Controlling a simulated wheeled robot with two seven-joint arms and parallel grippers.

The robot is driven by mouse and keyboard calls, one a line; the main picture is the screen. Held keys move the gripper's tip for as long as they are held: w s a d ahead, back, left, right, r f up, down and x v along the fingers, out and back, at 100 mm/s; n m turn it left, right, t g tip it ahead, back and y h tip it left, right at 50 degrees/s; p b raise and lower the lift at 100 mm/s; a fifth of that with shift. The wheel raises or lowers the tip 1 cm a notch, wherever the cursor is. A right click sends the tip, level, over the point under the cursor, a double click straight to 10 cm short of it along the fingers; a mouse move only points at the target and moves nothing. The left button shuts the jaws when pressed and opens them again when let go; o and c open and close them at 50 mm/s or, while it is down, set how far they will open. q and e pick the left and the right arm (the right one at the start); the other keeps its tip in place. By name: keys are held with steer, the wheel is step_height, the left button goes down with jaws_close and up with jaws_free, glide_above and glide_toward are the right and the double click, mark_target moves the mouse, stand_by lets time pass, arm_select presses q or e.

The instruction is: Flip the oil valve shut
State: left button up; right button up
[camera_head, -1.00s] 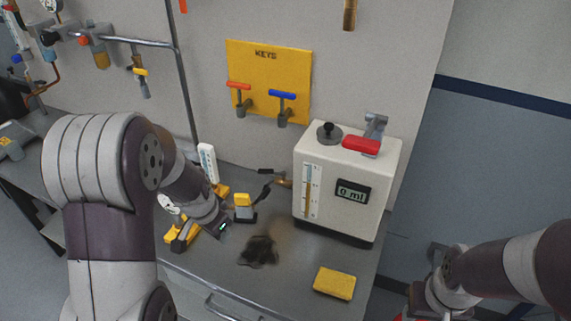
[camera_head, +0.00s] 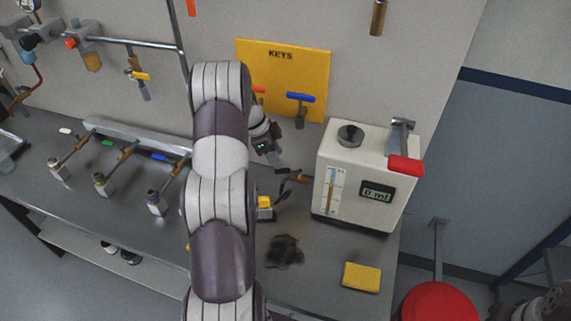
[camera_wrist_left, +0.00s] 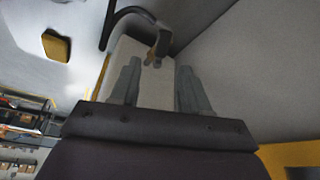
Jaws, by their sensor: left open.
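The white oil box (camera_head: 345,165) stands on the bench, with an amber level strip and a display reading 0 ml. A grey lever with a red handle (camera_head: 405,165) is at its top right. A small brass spout with a dark lever (camera_head: 295,178) sticks out of its left side. I cannot tell for sure which of these is the oil valve. My left gripper (camera_head: 275,160) is open and empty, left of the box and above the spout. In the left wrist view, a dark curved bar (camera_wrist_left: 135,15) and a brass-coloured tip lie just beyond the open fingers (camera_wrist_left: 158,75). My right gripper is out of frame.
A yellow KEYS board (camera_head: 285,65) with a blue-handled key (camera_head: 300,98) hangs behind my left gripper. A yellow sponge (camera_head: 361,277) and a dark stain (camera_head: 284,251) are on the bench front. Several small bottles stand at left. A red round object (camera_head: 440,303) is at lower right.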

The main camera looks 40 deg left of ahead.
mark_target(284, 170)
arm_select(q)
steer(key=x, duration=0.2)
steer(key=p+x, duration=0.1)
steer(key=x, duration=0.1)
steer(key=shift+a+f, duration=0.15)
steer(key=shift+a, duration=0.15)
steer(key=shift+d+f, duration=0.3)
steer(key=shift+d, duration=0.05)
steer(key=shift+a+f, duration=0.1)
steer(key=shift+a, duration=0.05)
jaws_close()
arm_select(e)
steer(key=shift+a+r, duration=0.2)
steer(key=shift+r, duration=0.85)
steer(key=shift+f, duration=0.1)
